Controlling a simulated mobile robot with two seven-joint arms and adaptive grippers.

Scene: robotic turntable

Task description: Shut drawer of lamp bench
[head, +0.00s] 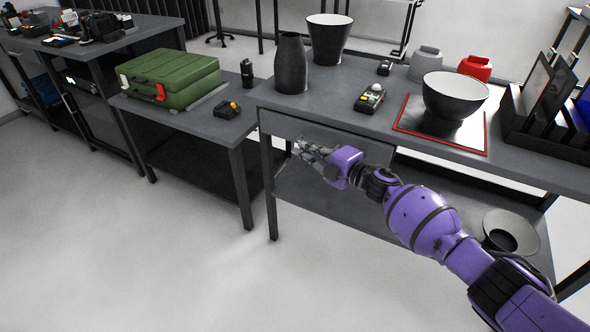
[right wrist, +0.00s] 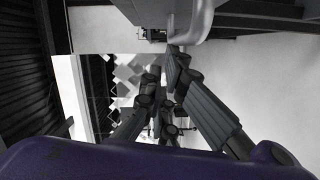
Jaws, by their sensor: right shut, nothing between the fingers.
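The bench (head: 390,92) with vases and bowls has a grey drawer (head: 372,151) under its top. The drawer front looks nearly in line with the bench edge; I cannot tell if it stands out a little. My right gripper (head: 303,150) is shut and empty in front of the drawer's left part, partly covering it. In the right wrist view, my right gripper's dark fingers (right wrist: 165,75) lie close to a curved metal handle (right wrist: 197,27); I cannot tell if they touch it. My left gripper is not in view.
A dark tall vase (head: 291,65), a bowl (head: 455,95) on a red-edged mat (head: 412,128) and a rack (head: 525,120) stand on the bench top. A lower bench with a green case (head: 170,78) is on the left. The floor (head: 120,260) in front is clear.

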